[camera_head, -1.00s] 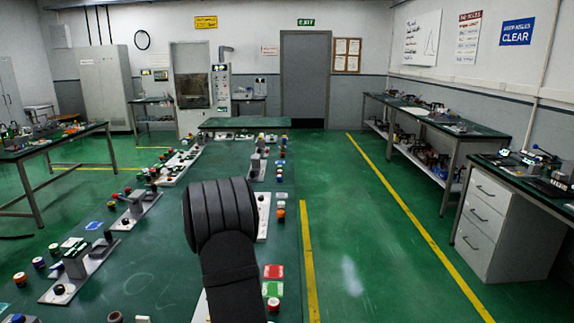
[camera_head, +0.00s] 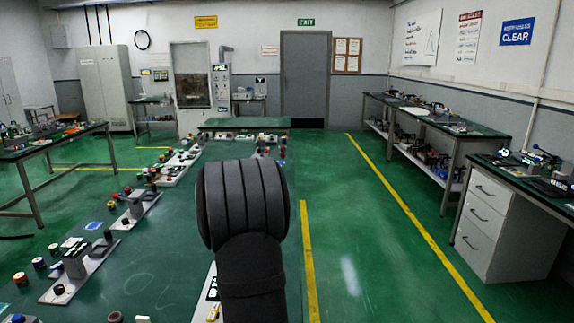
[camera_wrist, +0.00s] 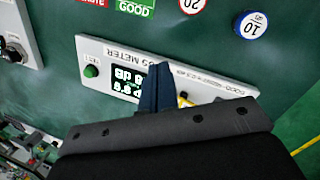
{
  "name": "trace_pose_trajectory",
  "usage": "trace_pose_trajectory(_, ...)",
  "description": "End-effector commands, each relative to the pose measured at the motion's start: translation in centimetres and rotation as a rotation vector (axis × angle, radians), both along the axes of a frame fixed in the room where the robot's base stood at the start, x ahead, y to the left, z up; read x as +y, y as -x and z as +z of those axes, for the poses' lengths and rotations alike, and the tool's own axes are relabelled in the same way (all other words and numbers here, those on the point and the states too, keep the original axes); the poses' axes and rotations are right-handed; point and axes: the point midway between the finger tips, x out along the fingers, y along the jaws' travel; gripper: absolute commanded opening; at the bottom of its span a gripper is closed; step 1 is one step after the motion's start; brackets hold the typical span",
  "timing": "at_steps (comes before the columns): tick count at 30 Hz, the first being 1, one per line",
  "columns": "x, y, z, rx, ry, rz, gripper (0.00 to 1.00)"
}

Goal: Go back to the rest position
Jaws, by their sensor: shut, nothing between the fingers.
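My gripper (camera_wrist: 155,88) shows in the wrist view with its two dark blue fingers together and nothing between them. The fingers are in front of a white meter panel (camera_wrist: 108,50) with a lit display and a green button (camera_wrist: 91,71). I cannot tell the gap between the fingertips and the panel. In the head view my dark, ribbed arm rises at the centre and hides part of the green bench (camera_head: 150,270); the gripper is hidden there.
White device panels (camera_head: 88,268) and several coloured knobs line the bench's left part. In the wrist view a blue-rimmed disc marked 10 (camera_wrist: 251,25) and a green GOOD plate (camera_wrist: 135,6) lie beyond the panel. Side tables stand left (camera_head: 50,143) and right (camera_head: 440,122).

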Motion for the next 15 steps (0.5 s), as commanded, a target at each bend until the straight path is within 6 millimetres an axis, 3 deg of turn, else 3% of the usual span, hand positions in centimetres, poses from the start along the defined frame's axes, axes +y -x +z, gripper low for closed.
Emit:
trace_pose_trajectory(12, -1.7, 8.2, 0.3, 0.237, -0.074, -0.122, 0.0)
trace_pose_trajectory(15, 0.1, 7.1, 0.4, 0.241, -0.072, -0.094, 0.0)
